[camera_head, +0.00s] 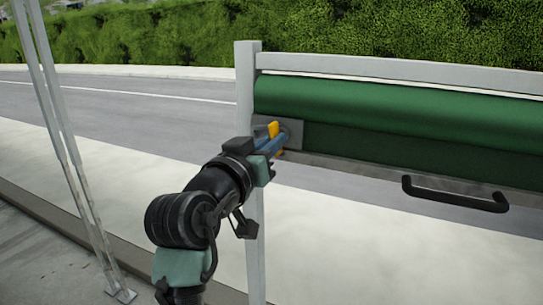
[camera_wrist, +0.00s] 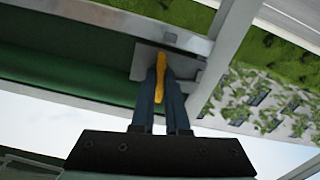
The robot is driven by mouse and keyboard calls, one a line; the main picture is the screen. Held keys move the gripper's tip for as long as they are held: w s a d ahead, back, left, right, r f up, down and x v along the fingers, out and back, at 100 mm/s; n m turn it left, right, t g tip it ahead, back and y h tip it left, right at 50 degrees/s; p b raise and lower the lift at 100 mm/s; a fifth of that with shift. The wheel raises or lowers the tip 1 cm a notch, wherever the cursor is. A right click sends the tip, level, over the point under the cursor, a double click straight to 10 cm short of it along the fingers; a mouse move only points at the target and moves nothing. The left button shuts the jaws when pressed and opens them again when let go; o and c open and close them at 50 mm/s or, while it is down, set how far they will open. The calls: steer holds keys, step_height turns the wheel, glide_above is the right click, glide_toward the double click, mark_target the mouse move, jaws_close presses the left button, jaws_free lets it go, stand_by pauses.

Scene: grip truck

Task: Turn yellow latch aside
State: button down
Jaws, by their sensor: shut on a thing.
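The yellow latch (camera_head: 273,130) sits on a grey plate (camera_head: 294,127) at the left end of a green roll, by a pale post. In the wrist view the latch (camera_wrist: 160,72) is a narrow yellow bar between my two dark blue fingers. My gripper (camera_head: 282,140) reaches the latch from the lower left and is shut on it. In the wrist view my gripper (camera_wrist: 164,86) has a finger on each side of the latch. The fingers hide part of it in the head view.
The green roll (camera_head: 400,110) hangs in a light frame with a pale post (camera_head: 247,90) at left. A black handle (camera_head: 455,194) is on the lower bar at right. Thin metal poles (camera_head: 68,140) stand at left. Road and hedge lie behind.

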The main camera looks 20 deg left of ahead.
steer(key=shift+m+b, duration=0.7)
steer(key=shift+m, duration=0.4)
steer(key=c, duration=0.9)
jaws_free()
steer(key=s+b, duration=0.1)
steer(key=s, duration=0.7)
steer(key=s+b, duration=0.1)
steer(key=s, duration=0.4)
steer(key=shift+a+b, duration=0.25)
steer(key=shift+b, duration=0.05)
